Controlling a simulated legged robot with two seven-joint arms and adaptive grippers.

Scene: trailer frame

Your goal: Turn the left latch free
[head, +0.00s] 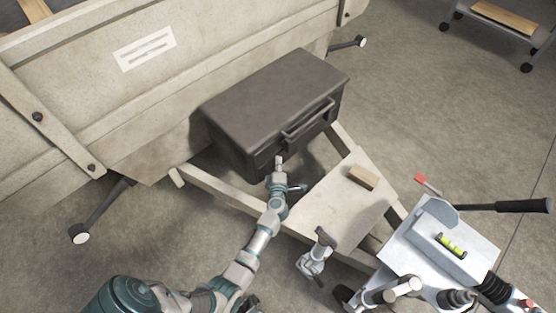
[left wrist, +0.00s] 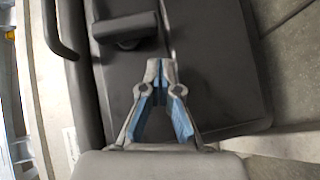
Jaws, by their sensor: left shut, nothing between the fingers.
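The dark grey box (head: 275,95) sits on the trailer frame against the trailer body, lid closed. Its carry handle (head: 308,121) is on the front face and also shows at the left of the left wrist view (left wrist: 62,28). A dark latch (left wrist: 125,28) shows at the top of the left wrist view; in the head view I cannot make it out clearly. My left gripper (head: 279,161) is at the left part of the box front. In the left wrist view its fingertips (left wrist: 161,72) are together and empty, a little below and right of the latch. My right gripper is not in view.
The pale trailer body (head: 190,70) stands behind the box. A wooden block (head: 362,176) lies on the drawbar plate (head: 325,200). A metal housing with a spirit level (head: 450,245) and a black lever (head: 505,206) stands at lower right. Open floor lies right of the box.

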